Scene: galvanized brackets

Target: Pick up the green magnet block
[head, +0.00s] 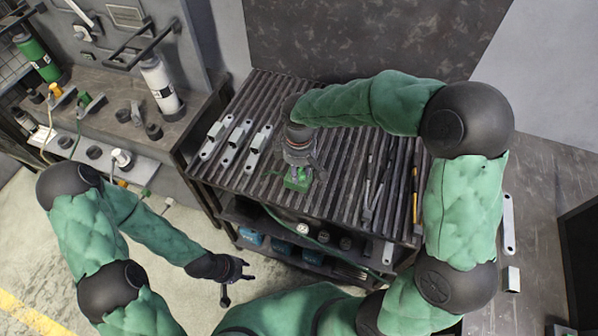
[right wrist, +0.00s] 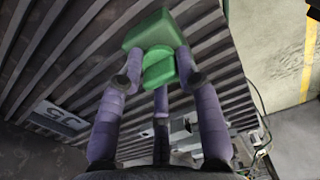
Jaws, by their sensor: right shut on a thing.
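The green magnet block (head: 297,182) is at the front part of the slatted table, under my right gripper. I cannot tell if it touches the slats. My right gripper (head: 303,168) points down and is shut on it. In the right wrist view the fingers of the right gripper (right wrist: 159,78) close around a raised green part of the block (right wrist: 150,32), with its wider part beyond. My left gripper (head: 236,279) is empty and open, its fingers spread, low over the floor at the left of the table.
The slatted table (head: 340,160) holds several metal brackets (head: 236,143) to the left and long thin tools (head: 378,185) to the right. Blue items (head: 283,248) sit on the shelf below. A side bench (head: 100,110) with bottles stands at the left.

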